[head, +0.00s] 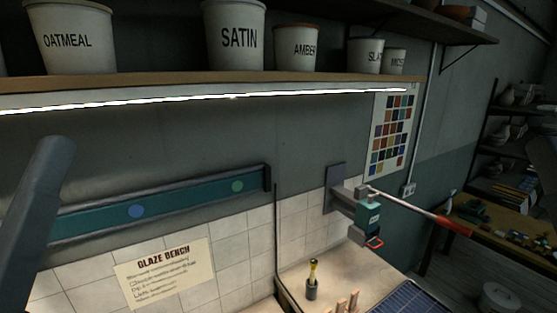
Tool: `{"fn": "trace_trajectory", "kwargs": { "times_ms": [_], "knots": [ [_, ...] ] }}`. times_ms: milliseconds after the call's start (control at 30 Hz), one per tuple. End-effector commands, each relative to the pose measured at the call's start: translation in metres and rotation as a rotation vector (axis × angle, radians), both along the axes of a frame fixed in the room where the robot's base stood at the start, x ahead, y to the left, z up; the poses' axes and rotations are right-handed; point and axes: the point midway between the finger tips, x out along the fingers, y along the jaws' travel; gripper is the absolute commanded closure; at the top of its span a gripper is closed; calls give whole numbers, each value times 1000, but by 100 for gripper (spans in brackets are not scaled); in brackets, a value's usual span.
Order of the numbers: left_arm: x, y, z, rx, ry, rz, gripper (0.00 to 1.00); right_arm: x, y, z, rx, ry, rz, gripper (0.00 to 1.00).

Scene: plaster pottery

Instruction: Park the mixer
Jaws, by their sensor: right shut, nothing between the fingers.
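I cannot make out a mixer for certain. A teal wall rail (185,202) carries a blue dot and a green dot, with a dark end stop at its right end. A dark grey bar (38,200) with a rounded top rises at the left, in front of the rail's left end. My right gripper is shut and empty; I cannot make out its fingertips clearly. My left gripper does not show. A teal device (369,216) on a wall bracket has a long lever with a red grip (453,225) slanting down to the right.
A shelf (250,82) above holds several labelled buckets (235,38). A glaze bench sign (165,272) is on the tiles. A brush stands in a small dark holder (312,288) on the bench. A dark blue gridded panel (408,300) lies at the front. Shelves with pottery stand right.

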Motion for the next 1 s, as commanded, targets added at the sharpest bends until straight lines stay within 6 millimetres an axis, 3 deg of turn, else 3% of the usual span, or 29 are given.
{"fn": "trace_trajectory", "kwargs": {
  "times_ms": [33, 100, 200, 733, 1000],
  "knots": [
    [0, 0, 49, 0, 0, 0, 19, 0, 0, 49, 0, 0, 0, 100],
    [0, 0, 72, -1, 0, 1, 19, 0, 0, 72, 0, 0, 0, 100],
    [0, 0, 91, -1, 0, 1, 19, 0, 0, 91, 0, 0, 0, 100],
    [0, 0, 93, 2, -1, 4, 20, 0, 0, 93, 0, 1, 0, 100],
    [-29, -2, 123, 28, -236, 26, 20, 0, 0, 93, 0, 0, 0, 100]
  ]
}}
